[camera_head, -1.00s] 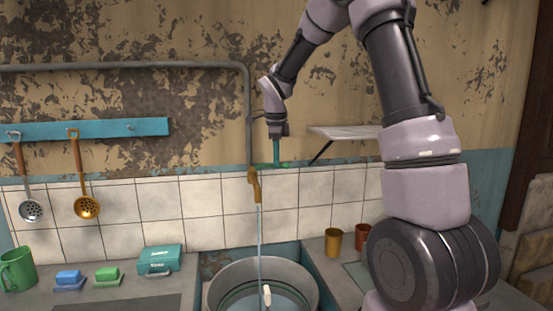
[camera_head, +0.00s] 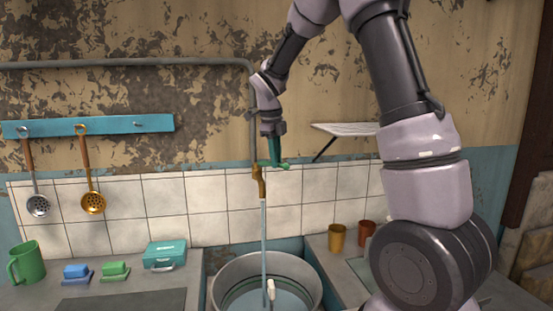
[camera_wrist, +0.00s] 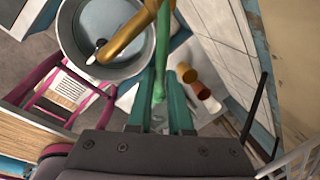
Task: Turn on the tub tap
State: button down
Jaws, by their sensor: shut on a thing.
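The brass tap (camera_head: 261,181) sticks out from the tiled wall above the metal tub (camera_head: 225,279). Its green handle (camera_head: 282,166) is on top, and it also shows in the wrist view (camera_wrist: 162,45) beside the brass spout (camera_wrist: 128,36). My gripper (camera_head: 273,157) points down at the tap with its teal fingers shut on the handle. The exact contact is partly hidden in the head view. A stream of water (camera_head: 264,235) falls from the spout into the tub, and water stands in the tub.
A wall shelf (camera_head: 345,129) is right of my gripper, and a pipe (camera_head: 150,64) runs behind it. A teal box (camera_head: 165,255) and green mug (camera_head: 27,262) are on the left counter. Ladles hang from a blue rail (camera_head: 105,126).

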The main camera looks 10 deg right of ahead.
jog(key=c, duration=0.8)
grip_release()
jog(key=shift+c, duration=0.2)
notch_tip(320, 180, up, 11)
jog(key=s+a, duration=0.1)
jog(key=shift+s+a+f, duration=0.15)
jog(key=shift+s+a, duration=0.1)
jog(key=shift+a, duration=0.05)
